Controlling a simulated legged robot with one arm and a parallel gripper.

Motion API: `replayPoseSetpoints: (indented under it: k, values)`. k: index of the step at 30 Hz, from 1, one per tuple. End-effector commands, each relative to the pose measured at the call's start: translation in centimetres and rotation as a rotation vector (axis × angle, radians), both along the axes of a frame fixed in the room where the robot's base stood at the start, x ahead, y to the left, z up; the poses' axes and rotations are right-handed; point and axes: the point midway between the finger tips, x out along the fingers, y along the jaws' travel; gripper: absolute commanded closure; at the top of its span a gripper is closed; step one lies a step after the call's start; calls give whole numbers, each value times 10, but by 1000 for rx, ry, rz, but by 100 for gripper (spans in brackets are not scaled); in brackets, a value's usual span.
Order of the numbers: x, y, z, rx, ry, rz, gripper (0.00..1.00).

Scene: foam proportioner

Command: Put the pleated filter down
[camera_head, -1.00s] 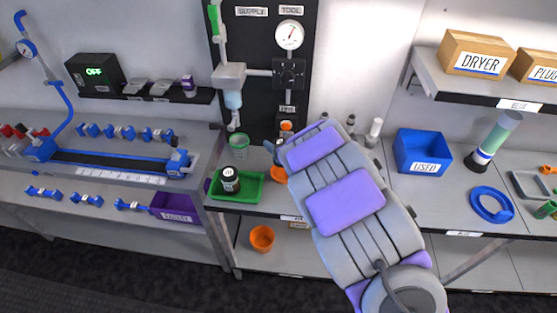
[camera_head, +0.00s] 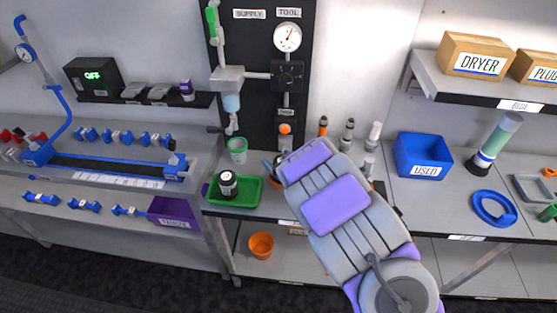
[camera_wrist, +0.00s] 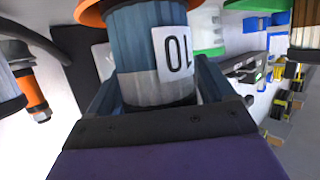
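The pleated filter (camera_wrist: 152,52) shows in the wrist view as a blue ribbed cylinder with a grey band and a white label marked 10. An orange rim (camera_wrist: 92,10) shows at its far end. My gripper (camera_wrist: 155,88) has a blue finger on each side of the filter and appears shut on it. In the head view, my arm hides most of the gripper and the filter.
The green tray (camera_head: 250,200) holds a dark jar (camera_head: 227,184). A clear green-rimmed cup (camera_head: 237,150) stands behind it. Several slim bottles (camera_head: 348,134) stand behind my arm. The blue USED bin (camera_head: 424,154) and blue ring (camera_head: 493,208) are right. Bench space before the bin looks clear.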

Motion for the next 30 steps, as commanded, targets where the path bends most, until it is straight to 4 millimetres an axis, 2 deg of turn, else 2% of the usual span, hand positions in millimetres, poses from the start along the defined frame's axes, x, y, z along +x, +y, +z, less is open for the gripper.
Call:
replayPoseSetpoints:
  k: [3,14,30]
  values:
    - [0,1,-1,0,1,1,6]
    - [-5,-4,2,-2,2,-1,6]
    - [-71,-52,35,0,-1,-1,6]
